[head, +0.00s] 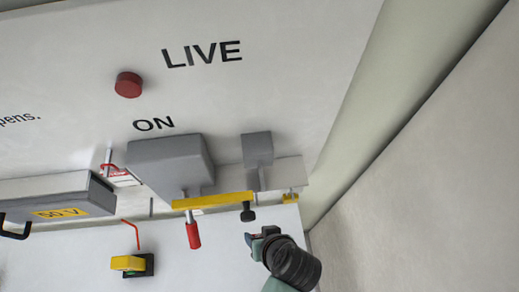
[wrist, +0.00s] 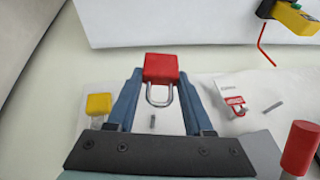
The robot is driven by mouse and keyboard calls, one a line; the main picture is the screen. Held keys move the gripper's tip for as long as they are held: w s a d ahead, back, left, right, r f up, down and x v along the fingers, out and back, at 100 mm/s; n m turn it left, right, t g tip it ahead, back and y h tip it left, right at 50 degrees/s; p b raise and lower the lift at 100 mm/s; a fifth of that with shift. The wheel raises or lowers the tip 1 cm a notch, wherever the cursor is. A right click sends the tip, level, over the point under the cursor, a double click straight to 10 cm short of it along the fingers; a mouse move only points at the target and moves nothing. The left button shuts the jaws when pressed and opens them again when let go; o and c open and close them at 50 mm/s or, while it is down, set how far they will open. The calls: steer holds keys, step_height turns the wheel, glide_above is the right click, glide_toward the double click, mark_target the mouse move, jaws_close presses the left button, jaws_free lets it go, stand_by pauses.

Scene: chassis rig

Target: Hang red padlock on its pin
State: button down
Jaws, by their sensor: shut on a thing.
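The red padlock (wrist: 161,68) is held between the two blue fingertips of my gripper (wrist: 160,77). Its metal shackle points toward the bottom of the wrist view. Another grey pin (wrist: 273,107) is to the right. I cannot tell which pin is the red padlock's.
A yellow padlock (wrist: 98,105) is left of my fingers. A red hasp with a tag (wrist: 235,105) lies to the right. A red lever handle (head: 193,235) and yellow bar (head: 212,200) stick out near my gripper. Grey boxes (head: 170,162) stand behind. A yellow tester (head: 128,263) is at lower left.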

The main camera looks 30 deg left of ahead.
mark_target(257, 201)
steer(key=shift+w+a+f+b, duration=0.15)
steer(key=shift+w+a+b, duration=0.5)
steer(key=shift+w, duration=0.5)
steer(key=shift+w+a+f+b, duration=0.1)
steer(key=shift+w+a+b, duration=0.2)
steer(key=shift+w+a, duration=0.7)
steer(key=shift+w+a+f+b, duration=0.15)
steer(key=shift+w+a+b, duration=0.4)
steer(key=shift+w, duration=0.7)
steer(key=shift+w+a, duration=0.35)
steer(key=shift+w, duration=0.05)
steer(key=shift+w+f, duration=0.1)
steer(key=shift+f, duration=0.05)
steer(key=shift+c, duration=1)
jaws_free()
